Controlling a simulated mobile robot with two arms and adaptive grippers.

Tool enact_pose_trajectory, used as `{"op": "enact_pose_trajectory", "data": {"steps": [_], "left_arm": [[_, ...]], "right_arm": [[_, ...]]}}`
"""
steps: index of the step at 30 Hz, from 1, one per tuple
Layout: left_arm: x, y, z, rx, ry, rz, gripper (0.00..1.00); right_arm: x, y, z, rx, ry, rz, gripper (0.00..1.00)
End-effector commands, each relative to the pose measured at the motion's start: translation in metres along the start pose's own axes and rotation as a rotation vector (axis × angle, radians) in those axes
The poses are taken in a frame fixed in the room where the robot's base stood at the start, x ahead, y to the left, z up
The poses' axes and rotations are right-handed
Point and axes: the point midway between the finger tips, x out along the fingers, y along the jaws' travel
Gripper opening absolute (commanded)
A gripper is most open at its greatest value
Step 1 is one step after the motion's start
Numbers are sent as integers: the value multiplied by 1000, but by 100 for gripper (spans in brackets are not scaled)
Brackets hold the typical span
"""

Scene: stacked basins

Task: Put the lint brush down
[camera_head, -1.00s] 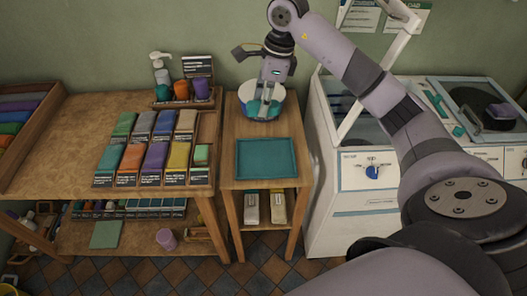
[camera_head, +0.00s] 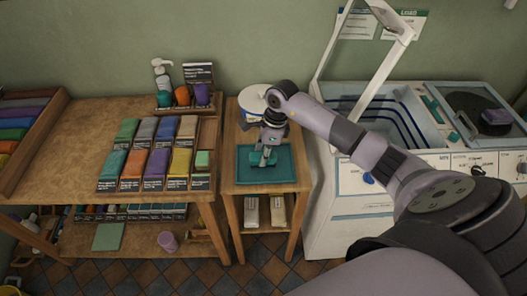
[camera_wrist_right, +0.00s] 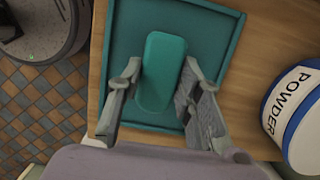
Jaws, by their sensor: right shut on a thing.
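The teal lint brush (camera_wrist_right: 162,72) lies between the fingers of my right gripper (camera_wrist_right: 155,98) in the wrist view, its back facing the camera. My right gripper also shows in the head view (camera_head: 264,158), pointing down over the teal tray (camera_head: 296,178), shut on the lint brush. In the wrist view the tray's rim (camera_wrist_right: 240,32) surrounds the brush's outline. The brush is low over the tray floor or touching it; I cannot tell which. My left gripper is not in view.
A white powder tub (camera_wrist_right: 292,105) stands close behind the tray on the small wooden table (camera_head: 229,165). Left is a wider table with folded coloured cloths (camera_head: 155,160) and bottles (camera_head: 160,75). A white washing machine (camera_head: 335,205) stands right.

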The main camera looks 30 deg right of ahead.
Motion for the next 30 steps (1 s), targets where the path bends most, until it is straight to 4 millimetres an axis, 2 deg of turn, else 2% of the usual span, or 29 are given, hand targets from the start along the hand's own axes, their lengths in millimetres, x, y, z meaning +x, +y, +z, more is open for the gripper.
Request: {"op": "enact_pose_trajectory", "data": {"steps": [10, 11, 19, 30], "left_arm": [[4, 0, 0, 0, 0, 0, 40], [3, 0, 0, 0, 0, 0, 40], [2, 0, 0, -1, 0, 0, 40], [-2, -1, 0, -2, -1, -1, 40]], "right_arm": [[5, -1, -1, -1, -1, -2, 2], [3, -1, -1, -1, -1, -2, 35], [3, 0, 0, -1, -1, -2, 53], [-2, -1, 0, -1, -1, -2, 53]]}}
